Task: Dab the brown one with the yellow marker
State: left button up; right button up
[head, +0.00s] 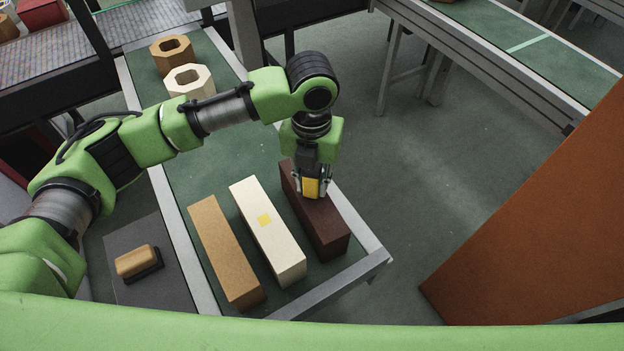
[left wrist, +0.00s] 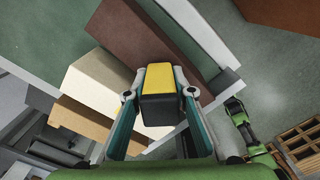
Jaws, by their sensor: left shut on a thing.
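My left gripper (head: 312,194) is shut on the yellow marker (head: 311,186), a yellow block with a black end. The marker also shows between the fingers in the left wrist view (left wrist: 158,82). It is over the dark brown block (head: 322,228), the rightmost of three long blocks on the green bench. I cannot tell whether the marker touches it. The brown block also shows in the left wrist view (left wrist: 140,35); no yellow mark is visible on its exposed part. The cream block (head: 273,241) beside it bears a yellow square. My right gripper is not in view.
A tan block (head: 222,250) lies left of the cream one. A wooden-backed eraser (head: 136,261) rests on a dark grey panel. Two hollow blocks, brown (head: 171,57) and cream (head: 189,82), stand at the bench's far end. An orange-brown panel (head: 540,215) rises at right.

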pick_arm(q)
jog(key=shift+s+f+p, duration=0.1)
jog(key=shift+p, duration=0.25)
dwell(1.5)
notch_tip(320, 180, up, 7)
jog(key=p, duration=0.7)
dwell(0.5)
